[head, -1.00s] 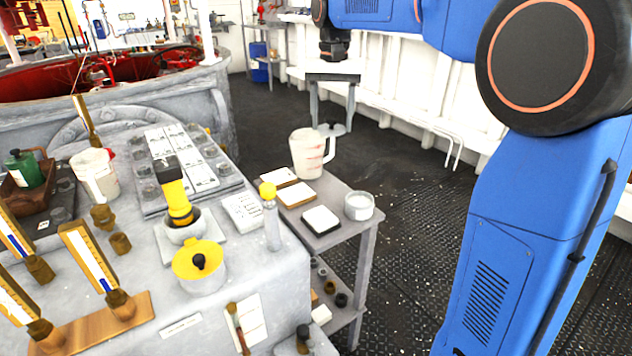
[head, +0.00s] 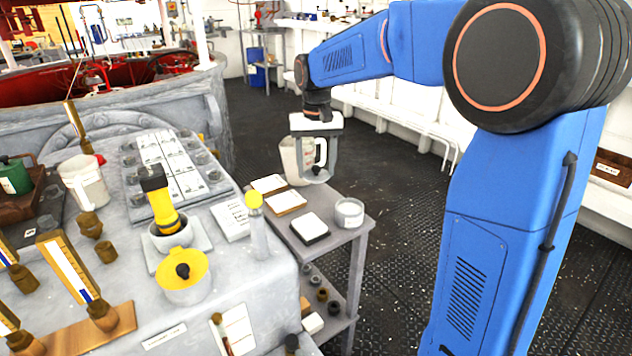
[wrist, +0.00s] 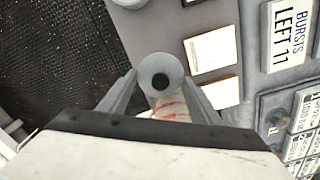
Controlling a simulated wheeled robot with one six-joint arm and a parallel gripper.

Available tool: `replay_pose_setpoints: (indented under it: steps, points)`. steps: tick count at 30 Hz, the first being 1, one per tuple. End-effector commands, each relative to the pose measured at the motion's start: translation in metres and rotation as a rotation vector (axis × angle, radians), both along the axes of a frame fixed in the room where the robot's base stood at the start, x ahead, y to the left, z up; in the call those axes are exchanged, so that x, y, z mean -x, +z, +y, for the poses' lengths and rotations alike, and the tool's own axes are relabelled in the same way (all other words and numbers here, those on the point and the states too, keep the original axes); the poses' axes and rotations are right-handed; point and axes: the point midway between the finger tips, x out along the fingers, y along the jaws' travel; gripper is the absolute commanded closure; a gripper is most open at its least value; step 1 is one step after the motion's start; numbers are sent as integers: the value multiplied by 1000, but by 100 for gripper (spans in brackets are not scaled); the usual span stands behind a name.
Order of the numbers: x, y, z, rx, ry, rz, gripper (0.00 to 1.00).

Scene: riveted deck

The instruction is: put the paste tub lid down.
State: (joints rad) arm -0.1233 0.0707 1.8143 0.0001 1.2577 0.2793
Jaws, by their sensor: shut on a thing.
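My gripper (head: 316,174) hangs over the back of the small grey side table, pointing down, shut on a small grey round lid with a black knob (wrist: 161,72). In the head view the lid (head: 317,178) shows only in part between the fingers. In the wrist view it sits between both fingertips (wrist: 163,86). The lid is in the air, in front of the measuring jug (head: 291,163). A round, open, pale tub (head: 350,211) stands at the table's right corner.
The grey console (head: 215,308) at left holds a yellow-topped pot (head: 183,290), a yellow-and-black tool in a bowl (head: 165,210) and a yellow-knobbed post (head: 257,232). Small items fill the table's lower shelf. The floor right of the table is open.

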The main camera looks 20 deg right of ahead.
Motion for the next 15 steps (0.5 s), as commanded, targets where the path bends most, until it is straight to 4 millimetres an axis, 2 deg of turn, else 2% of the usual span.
replay_pose_setpoints:
  steps: [8,15]
  points:
    - [0,-17,0,0,0,0,64]
    - [0,-47,0,0,0,1,64]
